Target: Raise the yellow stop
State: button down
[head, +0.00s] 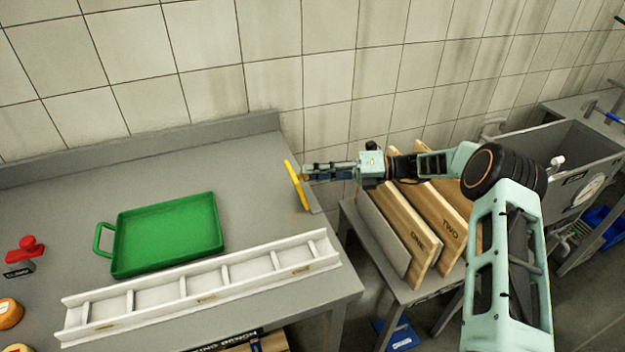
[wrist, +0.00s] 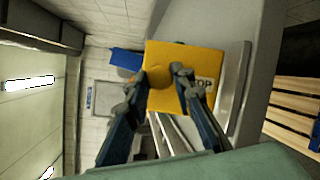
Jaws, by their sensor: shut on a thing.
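The yellow stop (head: 297,185) is a thin yellow plate at the right end of the grey table. In the head view it shows nearly edge-on and slightly tilted. In the wrist view the yellow stop (wrist: 180,60) faces me as a yellow square with part of the lettering "STOP" showing. My gripper (head: 306,173) reaches in from the right and is shut on the stop. In the wrist view its two fingers (wrist: 161,74) meet at the plate's face, around a round yellow part. Whether the plate's lower edge touches the table cannot be told.
A green tray (head: 168,236) and a white divided rack (head: 204,287) are on the grey table (head: 262,175). Wooden boards marked ONE (head: 404,228) and TWO (head: 440,212) stand on a lower stand at right. The tiled wall rises behind.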

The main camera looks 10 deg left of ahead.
jog(key=shift+w+d+f+m+g+y+b, duration=0.15)
jog(key=shift+w+d+f+m+y+b, duration=0.2)
jog(key=shift+y+b, duration=0.3)
jog(key=shift+w+d+f+m+g+y+b, duration=0.15)
jog(key=shift+d+y+b, duration=0.3)
jog(key=shift+b, duration=0.35)
jog(key=shift+r, duration=0.1)
jog(key=c, duration=1.7)
grip_release()
jog(key=shift+o, duration=0.2)
jog(key=v, duration=1.2)
jog(key=shift+a, duration=0.1)
